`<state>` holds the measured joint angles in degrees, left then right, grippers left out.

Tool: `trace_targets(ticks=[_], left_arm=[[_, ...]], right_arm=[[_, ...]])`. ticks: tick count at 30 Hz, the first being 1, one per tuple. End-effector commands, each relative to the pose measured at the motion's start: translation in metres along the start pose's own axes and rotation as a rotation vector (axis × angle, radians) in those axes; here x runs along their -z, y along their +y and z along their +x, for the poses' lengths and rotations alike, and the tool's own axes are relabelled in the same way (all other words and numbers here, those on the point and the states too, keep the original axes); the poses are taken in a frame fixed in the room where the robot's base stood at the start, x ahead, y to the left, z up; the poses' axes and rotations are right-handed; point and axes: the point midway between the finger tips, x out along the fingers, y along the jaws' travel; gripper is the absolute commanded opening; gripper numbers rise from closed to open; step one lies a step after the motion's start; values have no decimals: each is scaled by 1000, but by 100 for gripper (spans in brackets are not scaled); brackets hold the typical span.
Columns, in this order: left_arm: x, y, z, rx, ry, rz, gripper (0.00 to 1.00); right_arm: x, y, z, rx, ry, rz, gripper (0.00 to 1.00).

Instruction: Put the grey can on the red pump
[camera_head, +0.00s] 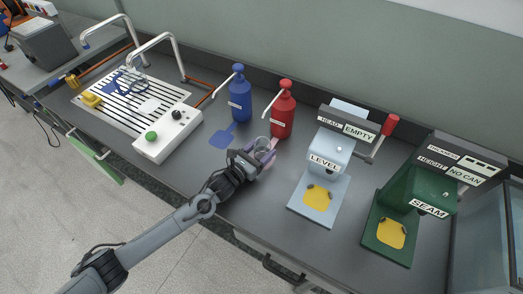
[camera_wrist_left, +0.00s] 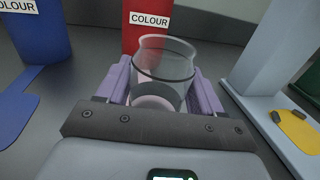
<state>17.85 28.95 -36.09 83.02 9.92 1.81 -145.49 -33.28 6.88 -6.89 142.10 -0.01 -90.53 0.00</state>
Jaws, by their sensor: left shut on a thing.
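The grey can (camera_head: 262,143) looks see-through, with a dark band around it, and stands upright in my left gripper (camera_head: 258,157). In the left wrist view the can (camera_wrist_left: 163,65) is between the two purple fingers, which are shut on it. The red pump (camera_head: 283,112) stands just behind the can; its lower body, with a COLOUR label, shows in the left wrist view (camera_wrist_left: 146,28). A pinkish patch shows through and under the can. I cannot tell whether the can touches the surface. My right gripper is in neither view.
A blue pump (camera_head: 240,98) with a blue pad (camera_head: 222,137) stands left of the red one. The pale LEVEL machine (camera_head: 330,155) and green SEAM machine (camera_head: 408,195) stand to the right. A slatted drain board (camera_head: 120,97) and a white button box (camera_head: 168,134) are at left.

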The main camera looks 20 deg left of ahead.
Motion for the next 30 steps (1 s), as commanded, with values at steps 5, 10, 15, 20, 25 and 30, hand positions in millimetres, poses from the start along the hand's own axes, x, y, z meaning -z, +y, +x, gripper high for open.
trace_targets(ticks=[5, 10, 15, 20, 25, 30], left_arm=[[-1, 0, 0, 0, -2, 0, 38], [3, 0, 0, 0, -2, 1, 38], [2, 0, 0, 1, -1, 0, 89], [2, 0, 0, 1, -1, 0, 92], [0, 0, 0, 0, -2, 0, 92], [-1, 0, -10, 1, 0, 1, 92]], right_arm=[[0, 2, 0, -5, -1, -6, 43], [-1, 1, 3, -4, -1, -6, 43], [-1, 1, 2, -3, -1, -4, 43], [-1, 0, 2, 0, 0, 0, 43], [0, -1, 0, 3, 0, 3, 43], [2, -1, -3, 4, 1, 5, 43]])
